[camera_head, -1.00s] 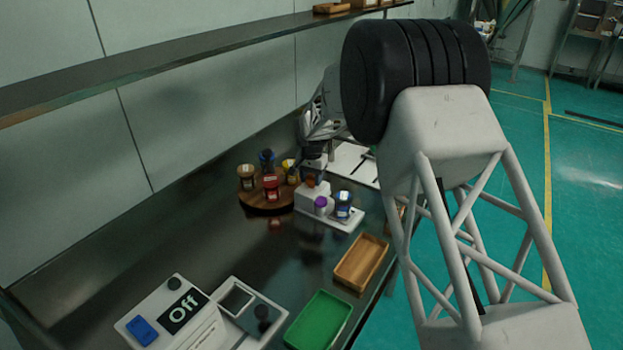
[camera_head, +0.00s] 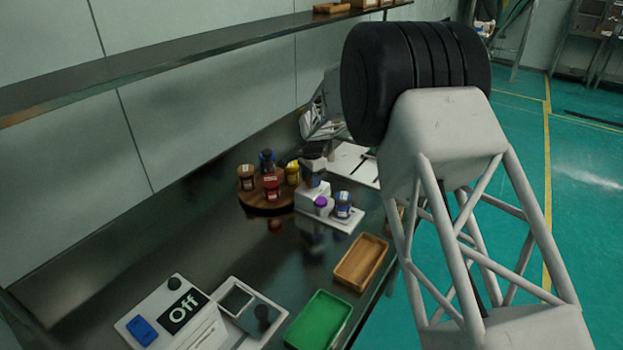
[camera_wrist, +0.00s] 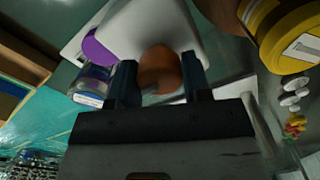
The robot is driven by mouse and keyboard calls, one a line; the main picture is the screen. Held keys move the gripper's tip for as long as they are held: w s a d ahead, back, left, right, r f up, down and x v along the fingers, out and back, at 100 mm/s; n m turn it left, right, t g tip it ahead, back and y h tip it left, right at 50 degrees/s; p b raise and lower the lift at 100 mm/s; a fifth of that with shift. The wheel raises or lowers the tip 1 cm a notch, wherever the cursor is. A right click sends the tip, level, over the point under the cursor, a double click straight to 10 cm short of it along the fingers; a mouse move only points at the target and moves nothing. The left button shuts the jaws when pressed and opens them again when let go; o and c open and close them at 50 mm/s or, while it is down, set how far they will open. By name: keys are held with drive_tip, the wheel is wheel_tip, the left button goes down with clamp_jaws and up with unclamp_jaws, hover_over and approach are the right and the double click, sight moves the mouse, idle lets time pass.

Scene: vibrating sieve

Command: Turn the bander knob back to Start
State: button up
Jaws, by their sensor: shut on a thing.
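The orange knob (camera_wrist: 159,70) sits on a white block-shaped device, the bander (camera_wrist: 185,25), seen close up in the wrist view. My gripper (camera_wrist: 159,78) has one dark finger on each side of the knob and is shut on it. In the head view my gripper (camera_head: 313,168) is above the white bander (camera_head: 311,198), and the knob is hidden behind it. No Start mark can be made out in either view.
A purple-capped vial (camera_head: 321,203) and a blue-labelled jar (camera_head: 343,205) stand beside the bander. A round wooden stand (camera_head: 266,206) with several jars is left of it. A wooden tray (camera_head: 360,263), green tray (camera_head: 318,320) and Off box (camera_head: 165,315) lie nearer.

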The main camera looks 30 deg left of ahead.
drive_tip(key=o, duration=0.9)
drive_tip(key=shift+r, duration=0.15)
drive_tip(key=shift+r, duration=3.8)
